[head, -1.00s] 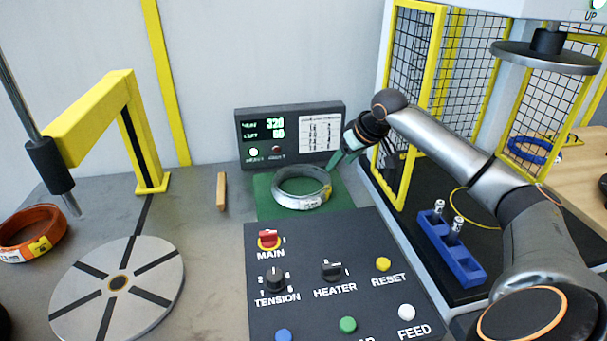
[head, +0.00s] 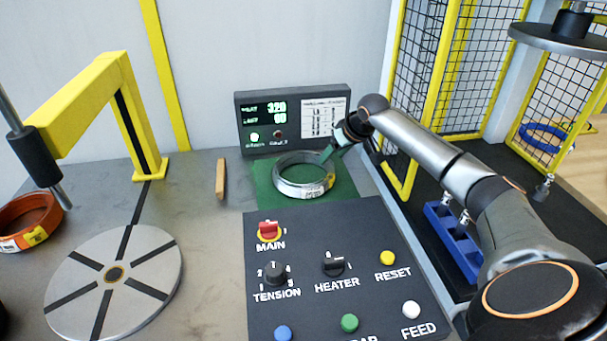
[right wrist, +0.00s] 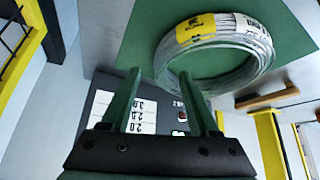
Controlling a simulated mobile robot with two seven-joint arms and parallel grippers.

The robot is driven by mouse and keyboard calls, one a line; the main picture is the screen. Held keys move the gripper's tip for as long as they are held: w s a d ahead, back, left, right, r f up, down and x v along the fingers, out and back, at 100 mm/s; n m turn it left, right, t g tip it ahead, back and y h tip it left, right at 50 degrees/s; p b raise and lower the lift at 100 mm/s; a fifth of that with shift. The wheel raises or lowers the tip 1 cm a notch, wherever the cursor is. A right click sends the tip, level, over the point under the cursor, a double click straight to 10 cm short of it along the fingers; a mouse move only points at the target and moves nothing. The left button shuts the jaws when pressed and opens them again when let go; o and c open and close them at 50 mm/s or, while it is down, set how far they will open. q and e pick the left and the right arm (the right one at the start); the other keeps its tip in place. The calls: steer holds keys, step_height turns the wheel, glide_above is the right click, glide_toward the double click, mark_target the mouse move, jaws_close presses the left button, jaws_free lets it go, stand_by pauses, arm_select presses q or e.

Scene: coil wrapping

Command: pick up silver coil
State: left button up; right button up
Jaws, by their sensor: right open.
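The silver coil (head: 290,182) lies flat on a green mat (head: 268,206) in front of the display panel. It has a yellow and white label. My right gripper (head: 326,158) is at the coil's far right rim in the head view. In the right wrist view its two green fingers (right wrist: 158,75) are apart with nothing between them; one fingertip is close to the coil's rim, and I cannot tell whether it touches. My left gripper is not in view.
A control panel (head: 330,302) with knobs and buttons stands in front of the mat. A display (head: 294,118) stands behind it. A wooden block (head: 220,180), a round turntable (head: 84,312), a yellow post (head: 140,125) and an orange coil (head: 40,208) are left. A yellow-framed mesh fence (head: 425,85) and blue holder (head: 452,240) are right.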

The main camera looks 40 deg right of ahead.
mark_target(328, 162)
steer(key=x, duration=0.4)
steer(key=shift+s+f, duration=0.1)
steer(key=shift+f, duration=0.2)
jaws_close()
stand_by(1.1)
steer(key=shift+r, duration=0.15)
